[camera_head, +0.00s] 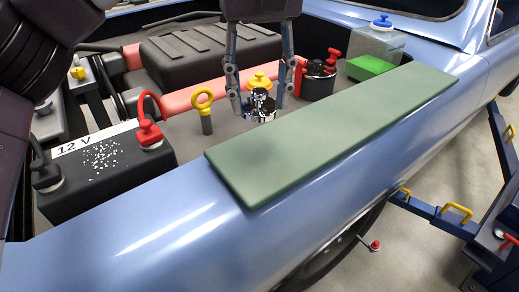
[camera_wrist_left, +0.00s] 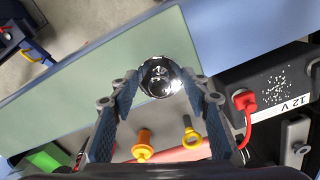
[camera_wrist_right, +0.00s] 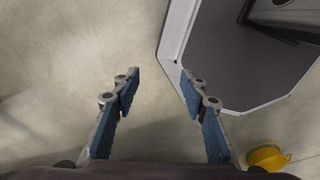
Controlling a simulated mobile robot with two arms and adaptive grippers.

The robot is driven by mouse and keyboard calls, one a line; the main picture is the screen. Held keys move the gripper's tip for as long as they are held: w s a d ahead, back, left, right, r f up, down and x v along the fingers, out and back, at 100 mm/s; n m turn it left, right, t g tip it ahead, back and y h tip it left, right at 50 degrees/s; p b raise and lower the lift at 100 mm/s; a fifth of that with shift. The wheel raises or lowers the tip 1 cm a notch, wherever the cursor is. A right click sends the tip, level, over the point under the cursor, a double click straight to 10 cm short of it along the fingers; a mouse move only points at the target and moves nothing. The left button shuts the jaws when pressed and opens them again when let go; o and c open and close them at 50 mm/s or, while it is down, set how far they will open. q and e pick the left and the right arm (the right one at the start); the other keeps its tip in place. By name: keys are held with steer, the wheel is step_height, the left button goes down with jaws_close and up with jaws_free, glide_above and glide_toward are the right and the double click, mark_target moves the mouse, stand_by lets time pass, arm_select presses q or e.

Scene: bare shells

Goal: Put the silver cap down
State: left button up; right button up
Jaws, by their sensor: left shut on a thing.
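The silver cap (camera_head: 262,108) is shiny and round. My left gripper (camera_head: 260,100) is shut on it, with a fingertip on each side. In the head view they show beside the near-left part of the green mat (camera_head: 340,130). In the left wrist view the silver cap (camera_wrist_left: 158,77) shows between the fingertips (camera_wrist_left: 159,82) and overlaps the mat's edge (camera_wrist_left: 90,75); its height above the mat is hard to tell. My right gripper (camera_wrist_right: 160,82) is open and empty above the floor; it is not in the head view.
The mat lies bare on the blue fender (camera_head: 150,235). Around the engine bay are a black battery (camera_head: 100,160), a yellow-ringed dipstick (camera_head: 205,110), a yellow cap (camera_head: 259,80), a black reservoir (camera_head: 318,80) and a clear, blue-capped tank (camera_head: 372,42).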

arm_select(q)
glide_above(259, 157)
step_height(259, 157, down, 4)
steer(key=shift+w+f, duration=0.15)
steer(key=shift+f, duration=0.05)
step_height(259, 157, down, 2)
steer(key=shift+p, duration=0.35)
steer(key=shift+f, duration=0.15)
steer(key=shift+s+f, duration=0.25)
steer(key=shift+f, duration=0.05)
step_height(259, 157, down, 4)
steer(key=shift+w+r+p, duration=0.15)
steer(key=shift+p, duration=0.35)
steer(key=o, duration=1)
steer(key=shift+o, duration=0.2)
arm_select(e)
steer(key=w, duration=0.1)
steer(key=w+r, duration=0.1)
steer(key=w, duration=0.2)
steer(key=shift+a+r, duration=0.25)
steer(key=shift+r, duration=0.05)
